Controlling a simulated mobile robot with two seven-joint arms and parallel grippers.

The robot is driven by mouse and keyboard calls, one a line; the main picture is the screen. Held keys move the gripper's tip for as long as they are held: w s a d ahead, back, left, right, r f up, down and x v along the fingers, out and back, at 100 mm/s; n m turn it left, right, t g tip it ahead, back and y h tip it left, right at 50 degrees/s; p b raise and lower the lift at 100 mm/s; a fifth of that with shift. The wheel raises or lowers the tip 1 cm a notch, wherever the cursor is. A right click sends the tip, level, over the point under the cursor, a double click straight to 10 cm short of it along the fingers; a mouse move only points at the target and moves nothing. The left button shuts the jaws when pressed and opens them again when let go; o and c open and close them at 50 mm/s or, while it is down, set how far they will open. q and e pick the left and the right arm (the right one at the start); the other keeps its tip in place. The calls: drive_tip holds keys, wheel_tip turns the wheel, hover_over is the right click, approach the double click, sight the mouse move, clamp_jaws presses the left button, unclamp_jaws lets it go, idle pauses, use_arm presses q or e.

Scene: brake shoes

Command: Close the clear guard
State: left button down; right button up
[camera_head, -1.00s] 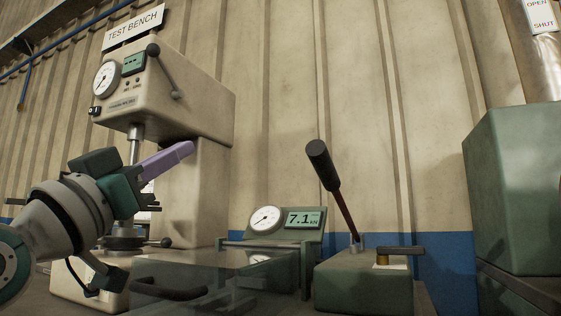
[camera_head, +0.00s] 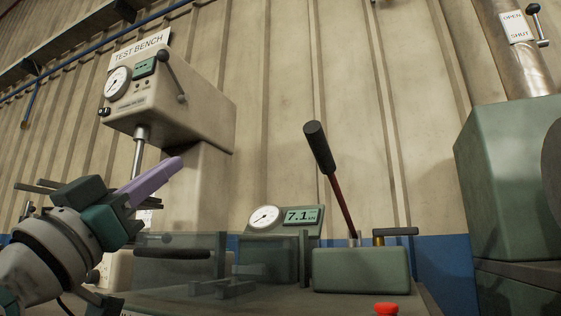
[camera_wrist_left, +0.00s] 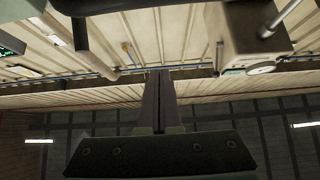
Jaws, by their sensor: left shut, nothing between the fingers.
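The clear guard (camera_head: 178,271) is a see-through panel with a dark bar handle (camera_head: 172,253). My left gripper (camera_head: 172,169) has pale purple fingers, pressed together and empty. They point up and right, above the guard's handle in the picture and apart from it. The shut fingers (camera_wrist_left: 160,78) also show in the left wrist view. My right gripper is out of view.
The test bench (camera_head: 190,100) with its dial stands behind my left gripper. A gauge box (camera_head: 265,218) reading 7.1 and a green block (camera_head: 360,270) with a tall black-gripped lever (camera_head: 320,148) stand right of the guard. A red button (camera_head: 386,308) is at the bottom edge.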

use_arm(q)
drive_tip(key=shift+f, duration=0.1)
idle(0.5)
drive_tip(key=s+a+f+p, duration=0.2)
drive_tip(key=s+a, duration=0.3)
drive_tip(key=s, duration=0.8)
drive_tip(key=shift+s+p, duration=0.2)
drive_tip(key=shift+p, duration=0.65)
drive_tip(key=shift+r, duration=0.1)
